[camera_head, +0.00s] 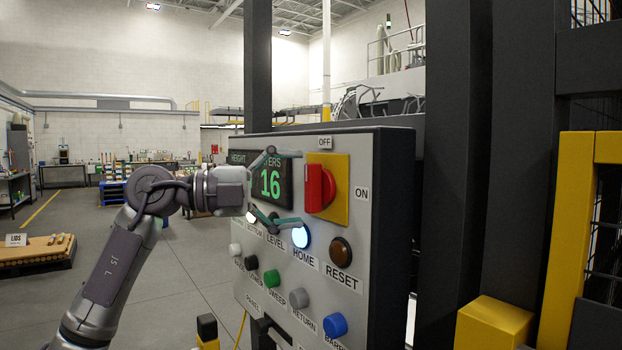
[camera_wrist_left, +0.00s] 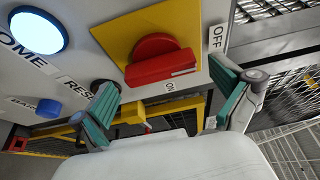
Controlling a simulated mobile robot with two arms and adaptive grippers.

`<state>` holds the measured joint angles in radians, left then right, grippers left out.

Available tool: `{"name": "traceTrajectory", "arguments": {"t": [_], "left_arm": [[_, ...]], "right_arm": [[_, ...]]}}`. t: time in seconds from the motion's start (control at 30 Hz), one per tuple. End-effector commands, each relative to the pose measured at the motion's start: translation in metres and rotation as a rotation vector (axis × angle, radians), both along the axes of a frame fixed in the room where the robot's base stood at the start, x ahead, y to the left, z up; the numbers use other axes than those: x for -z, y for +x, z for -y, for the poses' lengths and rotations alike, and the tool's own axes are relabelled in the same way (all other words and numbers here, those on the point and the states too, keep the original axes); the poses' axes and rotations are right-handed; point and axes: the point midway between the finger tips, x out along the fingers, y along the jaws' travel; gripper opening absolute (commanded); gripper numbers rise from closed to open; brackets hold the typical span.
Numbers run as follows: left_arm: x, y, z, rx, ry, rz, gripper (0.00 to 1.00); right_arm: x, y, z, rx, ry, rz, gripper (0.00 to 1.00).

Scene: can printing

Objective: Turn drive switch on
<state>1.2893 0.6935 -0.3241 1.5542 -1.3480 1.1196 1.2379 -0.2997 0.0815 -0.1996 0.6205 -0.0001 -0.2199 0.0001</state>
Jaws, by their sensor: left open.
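The drive switch is a red rotary knob (camera_head: 320,188) on a yellow plate (camera_head: 341,172). An OFF label (camera_head: 325,143) sits above it and an ON label (camera_head: 362,193) to its right. The knob's handle stands upright, in line with OFF. My left gripper (camera_head: 292,188) is open just left of the knob, one finger above and one below its level. In the left wrist view the red knob (camera_wrist_left: 160,66) lies ahead, between the spread teal fingers (camera_wrist_left: 166,88), and they appear clear of it. My right gripper is not in view.
The grey control panel (camera_head: 390,240) carries a green display reading 16 (camera_head: 270,183), a lit HOME button (camera_head: 300,236), a brown RESET button (camera_head: 340,251) and several other buttons close below. A dark column (camera_head: 450,120) and yellow guard frame (camera_head: 575,230) stand right.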

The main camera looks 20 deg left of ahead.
Motion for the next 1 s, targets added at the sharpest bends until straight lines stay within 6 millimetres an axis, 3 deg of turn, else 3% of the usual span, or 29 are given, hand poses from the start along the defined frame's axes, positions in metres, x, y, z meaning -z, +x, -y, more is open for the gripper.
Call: {"name": "traceTrajectory", "arguments": {"t": [0.2,0.53,0.83,1.0], "left_arm": [[0.000,0.011,0.020,0.001,0.000,-0.001,1.00],[0.001,0.013,0.022,0.000,0.000,0.000,1.00],[0.001,0.013,0.022,0.000,0.001,0.000,0.52],[0.001,0.013,0.022,0.000,0.006,0.002,0.48]], "right_arm": [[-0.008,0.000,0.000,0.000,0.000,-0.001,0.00],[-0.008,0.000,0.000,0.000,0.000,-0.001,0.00],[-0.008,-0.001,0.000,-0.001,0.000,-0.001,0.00],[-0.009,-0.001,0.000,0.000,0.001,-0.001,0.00]]}}
